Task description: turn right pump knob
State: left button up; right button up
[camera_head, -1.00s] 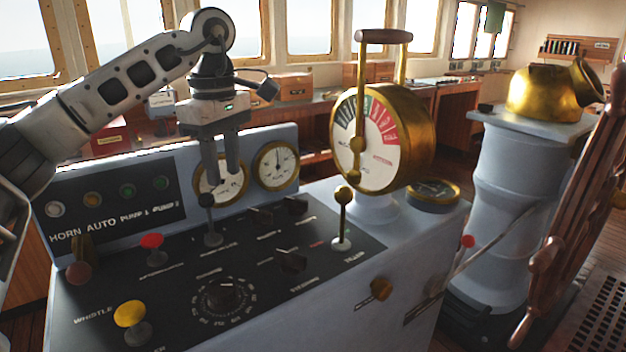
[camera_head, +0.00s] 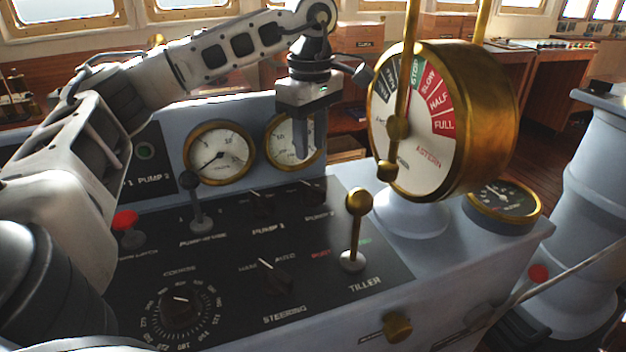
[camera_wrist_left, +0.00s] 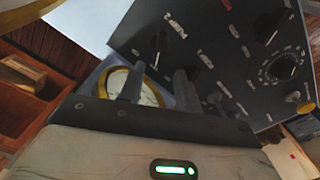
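The right pump knob (camera_head: 313,188) is a small dark knob at the back of the black console panel (camera_head: 225,240), beside the PUMP 2 label. It also shows in the left wrist view (camera_wrist_left: 159,46). The left pump knob (camera_head: 261,203) is to its left. My left gripper (camera_head: 303,155) points down above and behind the right pump knob, in front of the right-hand gauge. It is apart from the knob. In the left wrist view its two fingers (camera_wrist_left: 158,88) are spread with nothing between them. My right gripper is not in view.
The brass telegraph (camera_head: 450,120) stands close to the right of my left gripper. The tiller lever (camera_head: 356,225) rises in front of it. A dark lever (camera_head: 194,195) stands to the left, before the left gauge (camera_head: 219,150). The steering knob (camera_head: 274,275) is nearer the front.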

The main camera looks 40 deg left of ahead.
aim_at(312, 186)
pick_arm(q)
notch_tip(312, 186, down, 8)
jog(key=shift+f, duration=0.25)
jog(key=shift+w, duration=0.1)
grip_shut()
